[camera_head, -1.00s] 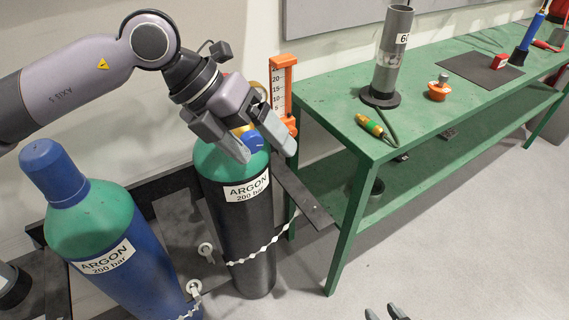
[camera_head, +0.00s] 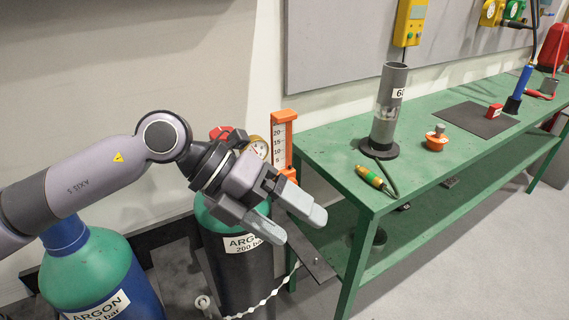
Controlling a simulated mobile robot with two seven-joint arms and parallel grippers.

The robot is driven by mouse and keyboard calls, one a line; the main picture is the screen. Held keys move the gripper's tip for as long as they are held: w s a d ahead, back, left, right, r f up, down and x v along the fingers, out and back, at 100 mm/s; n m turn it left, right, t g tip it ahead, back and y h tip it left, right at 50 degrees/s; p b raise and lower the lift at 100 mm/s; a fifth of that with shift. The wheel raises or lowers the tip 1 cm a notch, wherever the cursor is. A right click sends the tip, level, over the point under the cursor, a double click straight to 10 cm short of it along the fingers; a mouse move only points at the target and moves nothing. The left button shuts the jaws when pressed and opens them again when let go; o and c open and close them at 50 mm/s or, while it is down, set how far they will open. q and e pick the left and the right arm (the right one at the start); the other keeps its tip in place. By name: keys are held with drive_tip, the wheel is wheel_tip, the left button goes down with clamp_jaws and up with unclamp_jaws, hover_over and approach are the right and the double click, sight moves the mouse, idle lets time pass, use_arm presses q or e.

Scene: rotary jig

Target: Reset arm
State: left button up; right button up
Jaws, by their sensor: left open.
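My left gripper (camera_head: 294,224) is open and empty, in front of the top of the black argon cylinder (camera_head: 243,268) with the green shoulder. Its two grey fingers point right and down, and part of the cylinder's top is hidden behind them. My left arm comes in from the left, over the blue argon cylinder (camera_head: 134,292). A round gauge (camera_head: 258,147) and a red part (camera_head: 221,132) show just behind my left wrist. An orange flow scale (camera_head: 281,146) stands beside the gauge. My right gripper is not in view.
A green bench (camera_head: 330,147) stands at the right, holding a grey tube (camera_head: 389,105), a green-and-yellow tool (camera_head: 374,179), an orange piece (camera_head: 436,141) and a dark mat (camera_head: 463,117). A white chain (camera_head: 262,303) crosses the black cylinder. Floor right of the bench is clear.

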use_arm(q)
drive_tip(key=s+d+r+n+g+h, duration=0.2)
drive_tip(key=s+d+h, duration=0.15)
drive_tip(key=h, duration=0.25)
drive_tip(key=w+a+f+n+t+y, duration=0.2)
drive_tip(key=w+a+f+n+t, duration=0.25)
drive_tip(key=n+t, duration=0.75)
drive_tip(key=w+a+f+n+t+y, duration=0.2)
drive_tip(key=w+a+f+n+t, duration=0.3)
drive_tip(key=n+t, duration=0.65)
drive_tip(key=s+a+f+n+g+y, duration=0.4)
drive_tip(key=s+a+f+n+y, duration=0.1)
drive_tip(key=f, duration=0.7)
drive_tip(key=s+a+f+n+g+y+p, duration=0.1)
drive_tip(key=s+a+f+n+g+y, duration=0.4)
drive_tip(key=s+a+f, duration=0.5)
wheel_tip(320, 180, down, 3)
drive_tip(key=shift+s+f+n, duration=0.1)
drive_tip(key=shift+s+n, duration=0.8)
drive_tip(key=shift+n, duration=0.35)
